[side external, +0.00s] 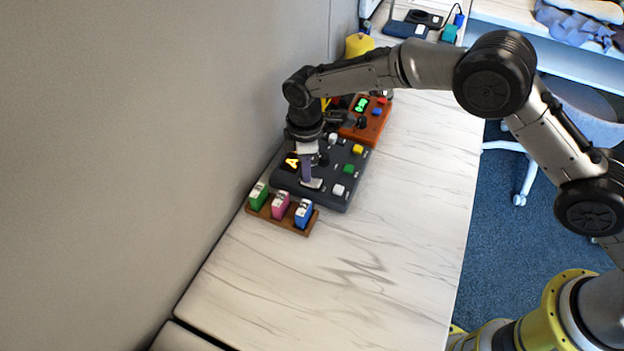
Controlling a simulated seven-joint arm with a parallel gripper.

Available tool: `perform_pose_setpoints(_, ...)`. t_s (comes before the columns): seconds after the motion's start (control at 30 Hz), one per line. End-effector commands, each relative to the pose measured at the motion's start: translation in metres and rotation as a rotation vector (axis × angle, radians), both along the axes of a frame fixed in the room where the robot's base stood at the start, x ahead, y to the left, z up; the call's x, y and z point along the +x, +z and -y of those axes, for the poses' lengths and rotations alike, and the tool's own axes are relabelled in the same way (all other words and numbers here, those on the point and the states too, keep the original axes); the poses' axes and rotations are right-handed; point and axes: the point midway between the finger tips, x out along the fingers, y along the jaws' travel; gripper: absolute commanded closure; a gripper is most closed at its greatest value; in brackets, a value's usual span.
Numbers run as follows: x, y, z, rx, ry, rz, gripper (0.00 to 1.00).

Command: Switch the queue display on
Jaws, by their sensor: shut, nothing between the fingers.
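A dark grey panel (327,201) lies on the marble-patterned counter near the wall. It carries a lit orange character (292,161) at its left, and white, green (349,169) and yellow (357,149) buttons. Behind it is an orange-brown panel (377,127) with lit green characters (361,104) and red and blue buttons. I cannot tell from the picture which panel is the queue display. My gripper (312,183) is shut and empty, pointing down over the dark panel beside the lit orange character. It hides part of that panel; I cannot tell whether it touches it.
A wooden rack (282,222) with green (258,196), pink (281,205) and blue (303,213) blocks stands in front of the dark panel. A yellow object (358,45) is behind the panels. The wall (170,130) is close at left. The counter (370,260) is clear in front and right.

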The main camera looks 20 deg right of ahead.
Motion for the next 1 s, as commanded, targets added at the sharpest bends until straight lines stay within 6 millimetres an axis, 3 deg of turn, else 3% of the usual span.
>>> perform_pose_setpoints(1.0,0.000,0.069,0.000,0.002,0.000,0.001,1.00)
